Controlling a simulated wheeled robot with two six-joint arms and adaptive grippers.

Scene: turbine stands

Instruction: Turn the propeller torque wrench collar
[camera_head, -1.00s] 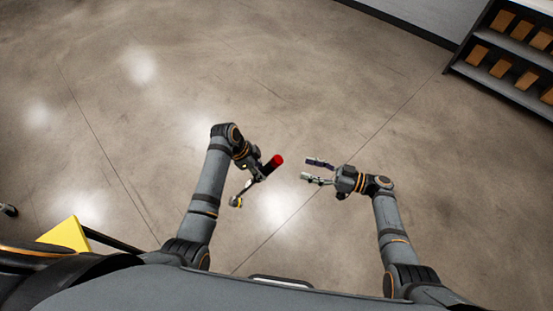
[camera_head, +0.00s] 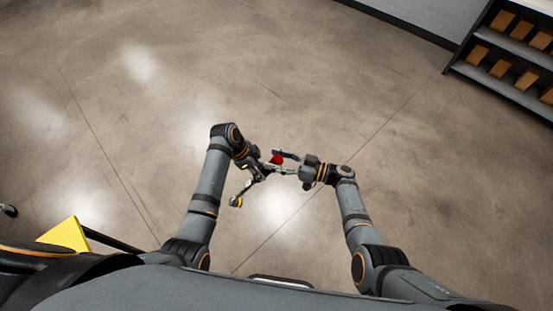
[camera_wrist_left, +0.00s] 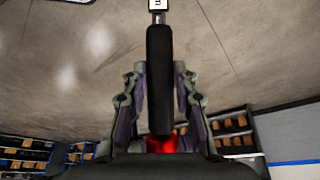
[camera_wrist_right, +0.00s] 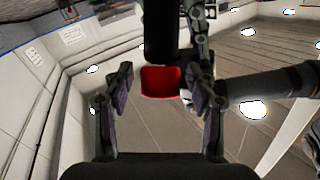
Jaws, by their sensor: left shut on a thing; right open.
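My left gripper (camera_head: 264,170) is shut on the torque wrench, whose black handle (camera_wrist_left: 160,75) runs between its fingers in the left wrist view. The wrench's far end (camera_head: 237,202) sticks out on the lower left in the head view. The red collar (camera_head: 277,160) is at the handle's other end; it shows low in the left wrist view (camera_wrist_left: 161,144). My right gripper (camera_head: 283,162) is open with a finger on either side of the collar. In the right wrist view the collar (camera_wrist_right: 162,82) lies between the fingertips (camera_wrist_right: 162,80), with a gap at the left finger.
A shelf with orange-brown boxes (camera_head: 510,60) stands at the far upper right. A yellow object (camera_head: 65,235) is at the lower left. The space around the grippers is clear.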

